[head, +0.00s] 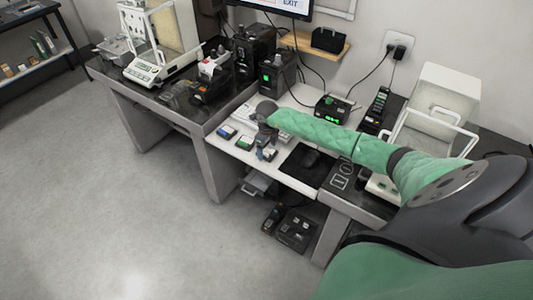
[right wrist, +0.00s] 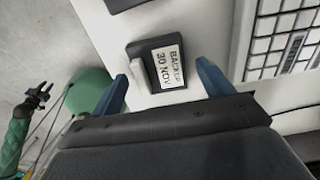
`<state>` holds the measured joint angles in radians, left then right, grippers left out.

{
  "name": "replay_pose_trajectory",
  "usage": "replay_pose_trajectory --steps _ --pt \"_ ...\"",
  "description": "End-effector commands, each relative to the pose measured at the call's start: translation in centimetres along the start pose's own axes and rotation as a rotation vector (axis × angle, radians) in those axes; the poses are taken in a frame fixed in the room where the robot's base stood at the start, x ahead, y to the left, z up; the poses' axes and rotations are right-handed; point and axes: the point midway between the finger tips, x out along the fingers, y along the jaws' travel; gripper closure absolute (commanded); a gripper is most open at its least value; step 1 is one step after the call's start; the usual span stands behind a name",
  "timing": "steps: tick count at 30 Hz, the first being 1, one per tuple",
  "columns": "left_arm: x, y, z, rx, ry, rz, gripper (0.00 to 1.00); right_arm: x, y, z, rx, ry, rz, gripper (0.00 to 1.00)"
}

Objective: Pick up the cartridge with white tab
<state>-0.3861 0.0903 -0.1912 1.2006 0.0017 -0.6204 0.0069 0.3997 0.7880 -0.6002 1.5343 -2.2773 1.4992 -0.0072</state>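A dark cartridge (right wrist: 158,64) with a white label reading "BACKUP 30 NOV" lies on the white desk in the right wrist view. In the head view my right gripper (head: 265,142) is small, over the white desk beside several cartridges. One has a blue label (head: 227,131) and one a green label (head: 244,143). My left gripper (right wrist: 37,96) shows small at the far left of the right wrist view.
A keyboard (right wrist: 285,38) lies to the right of the cartridge in the right wrist view. A black mouse mat (head: 307,166) lies right of the cartridges in the head view. Dark devices (head: 275,74) stand behind. The floor (head: 120,210) in front is clear.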

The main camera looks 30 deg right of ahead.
Motion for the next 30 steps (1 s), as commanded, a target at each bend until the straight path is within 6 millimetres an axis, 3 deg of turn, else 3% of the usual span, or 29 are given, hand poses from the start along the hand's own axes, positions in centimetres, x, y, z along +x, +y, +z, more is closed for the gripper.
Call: replay_pose_trajectory --steps 1,6,17,25,30 --pt "0.0 0.0 0.0 0.0 0.0 0.0 0.68 0.0 0.0 0.0 0.0 0.0 0.0 0.31" --pt "0.0 0.0 0.1 -0.001 -0.001 0.0 0.68 0.0 0.0 0.0 0.0 0.0 0.0 0.65" --pt "-0.2 0.0 0.1 -0.001 0.002 0.0 0.68 -0.7 -0.1 0.0 0.0 -0.001 -0.001 0.65" --pt "1.4 -0.8 1.6 0.009 0.015 -0.009 0.68 -4.6 -0.1 0.0 -0.001 0.0 -0.002 0.65" --pt "2.0 -1.1 3.9 0.012 0.009 -0.011 0.68 -6.1 -0.3 -3.0 0.0 0.002 -0.002 0.65"
